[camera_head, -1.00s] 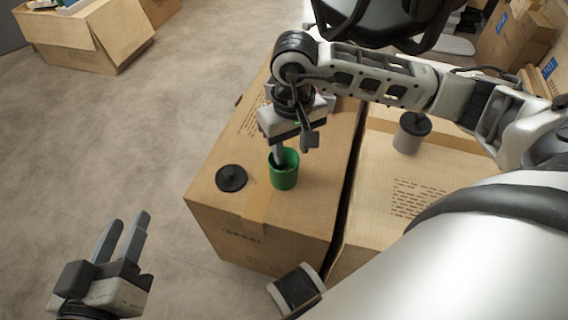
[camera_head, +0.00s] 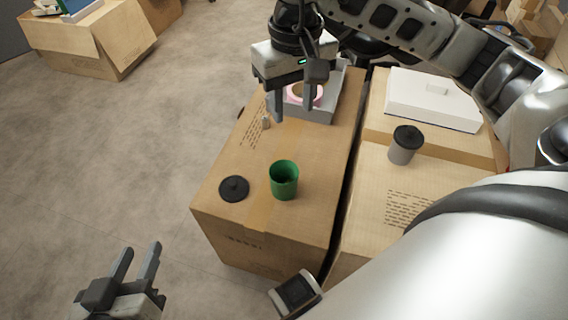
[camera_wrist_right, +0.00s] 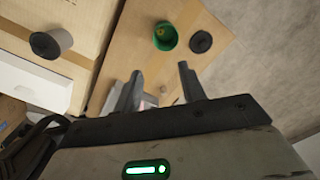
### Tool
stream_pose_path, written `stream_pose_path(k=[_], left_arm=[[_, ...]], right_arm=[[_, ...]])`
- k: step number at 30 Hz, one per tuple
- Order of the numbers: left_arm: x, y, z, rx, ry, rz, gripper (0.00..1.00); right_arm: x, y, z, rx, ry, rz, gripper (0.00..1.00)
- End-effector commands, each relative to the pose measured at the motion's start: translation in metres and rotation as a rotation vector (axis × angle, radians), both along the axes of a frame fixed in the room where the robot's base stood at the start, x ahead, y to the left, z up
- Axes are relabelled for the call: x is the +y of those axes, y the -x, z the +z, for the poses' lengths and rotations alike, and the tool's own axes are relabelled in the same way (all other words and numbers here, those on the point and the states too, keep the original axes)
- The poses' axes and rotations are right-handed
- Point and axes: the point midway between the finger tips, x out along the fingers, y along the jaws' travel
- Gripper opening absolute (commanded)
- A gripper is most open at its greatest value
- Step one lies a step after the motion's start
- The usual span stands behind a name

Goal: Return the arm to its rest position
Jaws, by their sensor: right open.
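My right gripper (camera_head: 293,112) is open and empty above the far part of the left carton (camera_head: 262,208), in front of a grey tray (camera_head: 318,115). Its two fingers also show apart in the wrist view (camera_wrist_right: 160,75). A green cup (camera_head: 285,182) stands upright and uncovered on the near part of that carton. It also shows in the wrist view (camera_wrist_right: 165,36); its contents are unclear. A black lid (camera_head: 234,188) lies flat to the left of the cup. My left gripper (camera_head: 141,252) is open and empty over the floor at the lower left.
A pink ring (camera_head: 304,95) lies in the tray, partly hidden by my right gripper. The right carton (camera_head: 385,180) holds a grey cup with a black lid (camera_head: 403,147) and a white box (camera_head: 433,98). Open floor lies left.

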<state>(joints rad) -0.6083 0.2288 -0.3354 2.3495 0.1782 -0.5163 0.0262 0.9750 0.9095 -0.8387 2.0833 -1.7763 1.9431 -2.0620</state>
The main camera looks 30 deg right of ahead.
Motion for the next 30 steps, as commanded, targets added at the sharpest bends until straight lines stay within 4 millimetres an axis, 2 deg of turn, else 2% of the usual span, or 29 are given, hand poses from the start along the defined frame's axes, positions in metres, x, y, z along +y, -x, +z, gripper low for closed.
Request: stream_pose_path(k=[12, 14, 16, 20, 23, 24, 26, 27, 30], left_arm=[[0.000, -0.007, 0.006, -0.018, 0.010, 0.011, 0.36], [0.000, -0.006, 0.006, -0.017, 0.011, 0.011, 0.36], [0.000, -0.006, 0.006, -0.016, 0.010, 0.009, 0.36], [0.000, -0.005, 0.006, -0.015, 0.010, 0.008, 0.36], [0.000, -0.005, 0.005, -0.015, 0.009, 0.007, 0.36], [0.000, -0.005, 0.005, -0.015, 0.009, 0.007, 0.36], [0.000, -0.005, 0.005, -0.015, 0.009, 0.007, 0.36], [0.000, -0.005, 0.005, -0.015, 0.009, 0.007, 0.36], [0.000, -0.004, 0.005, -0.014, 0.008, 0.007, 0.36]], right_arm=[[0.001, 0.000, -0.001, 0.002, -0.003, 0.000, 0.41], [0.006, 0.002, -0.003, 0.010, -0.023, -0.003, 0.41], [0.020, 0.008, -0.009, 0.034, -0.082, -0.014, 0.41], [0.073, 0.033, -0.023, 0.152, -0.306, -0.085, 0.41], [0.127, 0.063, -0.021, 0.329, -0.548, -0.203, 0.41], [0.149, 0.076, -0.016, 0.422, -0.646, -0.265, 0.41], [0.178, 0.094, -0.001, 0.587, -0.793, -0.379, 0.41], [0.197, 0.104, 0.013, 0.725, -0.890, -0.470, 0.41], [0.227, 0.115, 0.057, 1.124, -1.093, -0.733, 0.41]])
